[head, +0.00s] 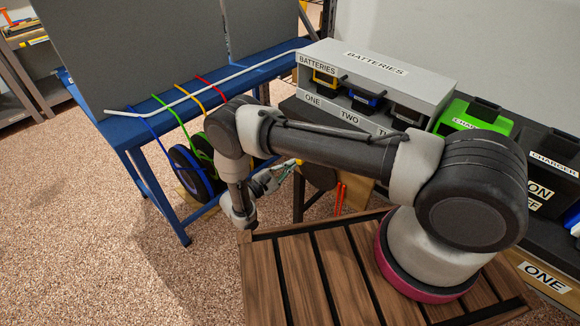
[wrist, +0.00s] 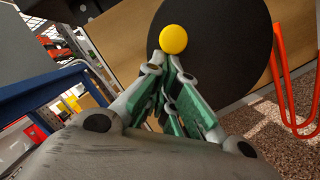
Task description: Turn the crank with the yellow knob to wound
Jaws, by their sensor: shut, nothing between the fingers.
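The crank shows in the wrist view as a large black disc (wrist: 225,50) with a round yellow knob (wrist: 173,39) on its face. In the head view the dark disc (head: 320,175) is partly hidden behind my arm, and I cannot see the yellow knob there. My gripper (wrist: 167,68) is shut and empty. Its fingertips are just below the knob in the wrist view; I cannot tell whether they touch it. In the head view my gripper (head: 290,165) is left of the disc. No "wound" mark is readable.
Orange hooks (wrist: 287,85) hang right of the disc. A blue bench (head: 140,130) with coloured hoses and reels (head: 190,170) stands at left. A battery box (head: 400,75) and chargers (head: 470,118) sit at back right. The speckled floor (head: 90,220) at left is clear.

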